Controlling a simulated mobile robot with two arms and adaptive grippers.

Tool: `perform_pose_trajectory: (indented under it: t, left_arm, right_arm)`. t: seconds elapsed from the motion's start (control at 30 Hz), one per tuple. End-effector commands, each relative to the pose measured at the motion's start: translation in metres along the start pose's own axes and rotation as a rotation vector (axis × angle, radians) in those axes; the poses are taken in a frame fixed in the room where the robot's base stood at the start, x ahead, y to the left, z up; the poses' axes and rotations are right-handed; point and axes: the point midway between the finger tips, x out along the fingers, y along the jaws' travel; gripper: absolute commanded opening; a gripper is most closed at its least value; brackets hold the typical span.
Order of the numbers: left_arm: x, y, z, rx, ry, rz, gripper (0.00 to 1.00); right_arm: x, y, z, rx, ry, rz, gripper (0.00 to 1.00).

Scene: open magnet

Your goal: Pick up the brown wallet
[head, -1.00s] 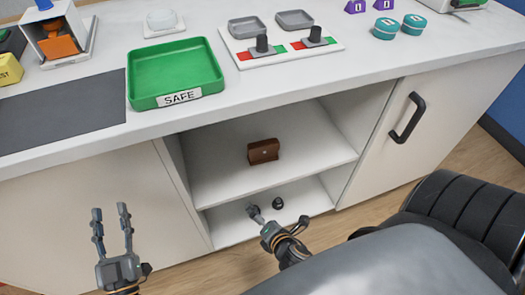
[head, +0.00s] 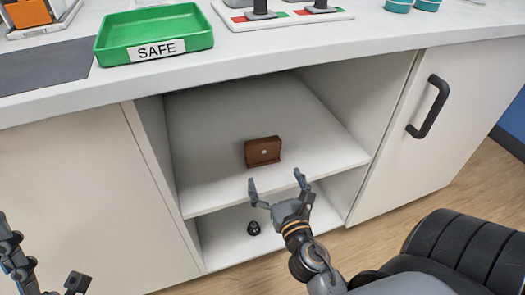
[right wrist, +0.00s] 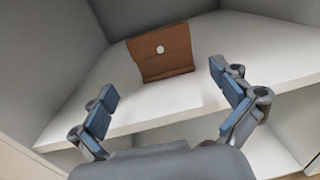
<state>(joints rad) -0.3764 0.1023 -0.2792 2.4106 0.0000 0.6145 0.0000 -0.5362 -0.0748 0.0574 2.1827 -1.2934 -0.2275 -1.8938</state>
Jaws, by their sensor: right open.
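The brown wallet (head: 263,151) stands upright on the upper shelf (head: 215,135) of the open cabinet, with a pale round clasp on its front. In the right wrist view the wallet (right wrist: 161,55) is ahead, beyond the fingertips and a little left of the middle between them. My right gripper (head: 275,183) is open and empty, just in front of the shelf's front edge, apart from the wallet. My left gripper is at the lower left edge of the head view, partly cut off by the frame, and its fingers cannot be made out clearly.
A small black object (head: 253,228) sits on the lower shelf. The white counter above the shelf holds a green tray (head: 103,50) labelled SAFE. A cabinet door with a black handle (head: 429,107) is at the right. The shelf around the wallet is clear.

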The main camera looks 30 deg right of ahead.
Motion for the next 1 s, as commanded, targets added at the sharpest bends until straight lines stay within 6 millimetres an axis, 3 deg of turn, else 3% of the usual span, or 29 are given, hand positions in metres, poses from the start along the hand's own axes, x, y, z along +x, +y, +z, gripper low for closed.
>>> perform_pose_trajectory:
  t: [0.4,0.67,1.0]
  left_arm:
    - [-0.008,-0.009,0.070,0.021,-0.401,-0.013,0.40]
    - [-0.014,-0.010,0.083,0.024,-0.474,-0.016,0.40]
    - [-0.019,-0.012,0.092,0.027,-0.533,-0.019,0.40]
  right_arm:
    - [0.051,0.000,0.001,0.001,-0.001,0.002,1.00]
    - [0.068,0.000,0.000,0.002,-0.001,0.000,1.00]
    - [0.110,-0.002,-0.002,0.002,0.000,0.000,1.00]
